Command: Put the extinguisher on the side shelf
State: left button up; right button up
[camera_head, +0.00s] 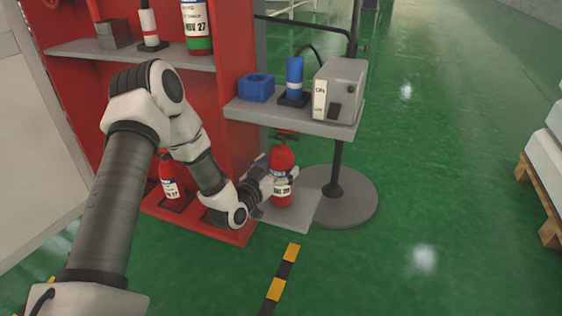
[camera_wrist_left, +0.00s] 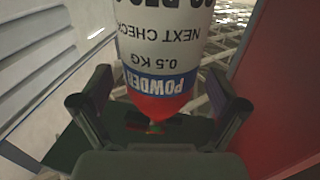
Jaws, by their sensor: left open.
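A red extinguisher (camera_head: 283,178) with a white label appears upright at the lower side shelf (camera_head: 298,226), a grey plate beside the red cabinet. My left gripper (camera_head: 276,182) is beside its body. In the left wrist view the extinguisher (camera_wrist_left: 165,50) appears upside down between the two fingers of my left gripper (camera_wrist_left: 155,105), which are spread with gaps at its sides. The gripper is open. Whether the base rests fully on the plate is hard to tell. My right gripper is not in view.
A second extinguisher (camera_head: 171,182) stands in the red cabinet (camera_head: 238,95). The upper side shelf (camera_head: 290,120) above holds a blue block (camera_head: 256,87), a blue cylinder (camera_head: 294,75) and a grey box (camera_head: 340,90). A round pole base (camera_head: 350,205) stands close right. Green floor is open further right.

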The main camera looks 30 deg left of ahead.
pick_arm(q)
jog(key=s+p, duration=0.4)
jog(key=s, duration=0.6)
jog(key=s+d+f+m+g+h, duration=0.1)
jog(key=s+d+f+g, duration=0.3)
jog(key=f, duration=0.3)
jog(key=s+d+f+g+h, duration=0.2)
jog(key=s+d+f+g, duration=0.15)
jog(key=d+f, duration=0.35)
jog(key=s+d+f+g, duration=0.1)
jog(key=s+f+g, duration=0.2)
jog(key=s, duration=0.3)
jog(key=s+d+f+g+y, duration=0.1)
jog(key=s+f+g, duration=0.1)
jog(key=s+g, duration=0.2)
jog(key=s+d+f+n+g+y, duration=0.1)
jog(key=s+d+f+g, duration=0.1)
jog(key=s, duration=0.6)
jog(key=shift+s+f+g+b, duration=0.3)
jog(key=shift+s+f+g, duration=0.05)
jog(key=shift+f+g, duration=0.45)
